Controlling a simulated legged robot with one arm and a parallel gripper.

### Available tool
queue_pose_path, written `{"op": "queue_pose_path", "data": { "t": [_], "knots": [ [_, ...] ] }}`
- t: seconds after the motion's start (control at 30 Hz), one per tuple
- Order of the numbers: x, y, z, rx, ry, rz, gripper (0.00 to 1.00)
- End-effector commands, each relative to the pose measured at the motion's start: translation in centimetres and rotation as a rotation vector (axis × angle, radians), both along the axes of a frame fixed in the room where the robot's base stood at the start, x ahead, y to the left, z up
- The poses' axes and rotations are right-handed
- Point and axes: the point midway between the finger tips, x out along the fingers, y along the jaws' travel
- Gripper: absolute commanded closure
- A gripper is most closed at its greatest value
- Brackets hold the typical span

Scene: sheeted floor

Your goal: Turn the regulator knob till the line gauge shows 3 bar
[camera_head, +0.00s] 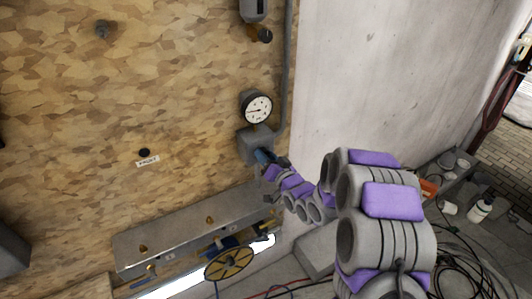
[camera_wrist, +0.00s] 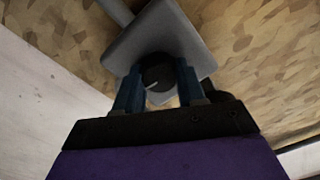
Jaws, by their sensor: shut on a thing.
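The regulator is a grey box (camera_head: 250,143) on the chipboard wall in the head view, below the line gauge. The round white gauge (camera_head: 257,108) has a dark needle; its scale is too small to read. In the wrist view the regulator knob (camera_wrist: 157,75) is black and round with a pale pointer mark, in front of the grey regulator body (camera_wrist: 172,32). My gripper (camera_wrist: 157,88) has its two blue fingers on either side of the knob, shut on it. In the head view my gripper (camera_head: 264,157) reaches the regulator from the lower right and hides the knob.
A grey pipe (camera_head: 287,60) runs up from the regulator. Cables, a white bottle (camera_head: 481,210) and other clutter lie on the floor at right.

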Motion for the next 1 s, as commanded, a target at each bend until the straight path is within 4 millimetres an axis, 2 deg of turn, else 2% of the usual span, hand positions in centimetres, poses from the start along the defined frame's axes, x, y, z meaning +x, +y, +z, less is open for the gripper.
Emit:
{"op": "queue_pose_path", "data": {
  "t": [0.3,0.73,0.77,1.0],
  "knots": [
    [0.15,-0.12,0.19,0.068,0.04,-0.004,0.91],
    [0.16,-0.14,0.15,0.073,0.044,-0.004,0.91],
    [0.18,-0.13,0.15,0.072,0.043,-0.004,0.58],
    [0.03,-0.09,0.11,0.071,0.044,-0.002,0.35]
  ]
}}
